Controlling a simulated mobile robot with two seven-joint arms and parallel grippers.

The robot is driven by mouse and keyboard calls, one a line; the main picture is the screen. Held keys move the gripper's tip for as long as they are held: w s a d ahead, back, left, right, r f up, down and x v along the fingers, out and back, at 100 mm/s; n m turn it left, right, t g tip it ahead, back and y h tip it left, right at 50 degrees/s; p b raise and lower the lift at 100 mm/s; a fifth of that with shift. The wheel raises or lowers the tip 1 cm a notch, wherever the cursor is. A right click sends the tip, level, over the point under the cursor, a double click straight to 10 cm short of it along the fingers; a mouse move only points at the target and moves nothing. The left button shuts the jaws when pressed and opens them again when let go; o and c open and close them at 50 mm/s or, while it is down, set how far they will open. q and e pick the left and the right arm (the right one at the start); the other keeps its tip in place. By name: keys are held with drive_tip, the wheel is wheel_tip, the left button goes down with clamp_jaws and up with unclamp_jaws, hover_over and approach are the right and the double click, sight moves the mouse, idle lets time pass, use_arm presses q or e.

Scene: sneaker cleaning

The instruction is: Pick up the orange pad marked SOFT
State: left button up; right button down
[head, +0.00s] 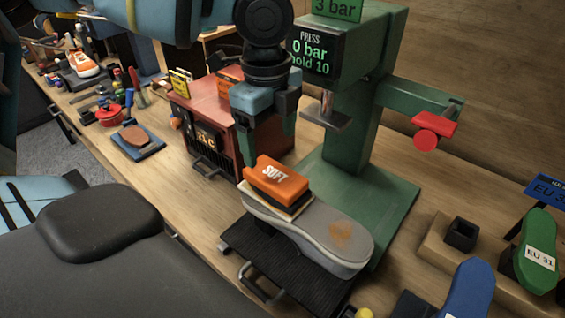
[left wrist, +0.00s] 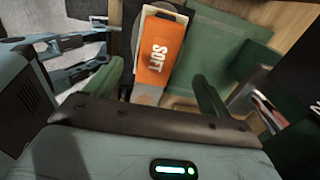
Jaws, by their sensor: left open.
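The sole rests on a black ridged tray (head: 270,262) at the green press. My left gripper (head: 266,145) is open and points down above the pad, apart from it. In the left wrist view the pad (left wrist: 162,52) shows between the two green fingers and beyond their tips, with white SOFT lettering. The left gripper (left wrist: 155,85) holds nothing there. My right gripper is not in view.
The green press (head: 345,150) stands close behind, with a red handle (head: 434,130) at right. A red box (head: 205,118) stands to the left. Green (head: 538,250) and blue (head: 470,290) shoe forms stand at lower right.

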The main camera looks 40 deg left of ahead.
sight(275, 174)
use_arm(q)
drive_tip(key=shift+s+d+r, duration=0.15)
drive_tip(key=shift+d+r, duration=0.05)
drive_tip(key=shift+d, duration=0.15)
drive_tip(key=shift+s+f, duration=0.2)
wheel_tip(275, 174, down, 2)
drive_tip(key=shift+w+f, duration=0.1)
drive_tip(key=shift+w+d+f, duration=0.1)
drive_tip(key=shift+w+f, duration=0.05)
drive_tip(key=shift+f, duration=2.45)
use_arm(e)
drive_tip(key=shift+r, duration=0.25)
use_arm(q)
drive_tip(key=c, duration=1.1)
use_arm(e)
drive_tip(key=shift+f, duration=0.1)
use_arm(q)
drive_tip(key=shift+r, duration=0.1)
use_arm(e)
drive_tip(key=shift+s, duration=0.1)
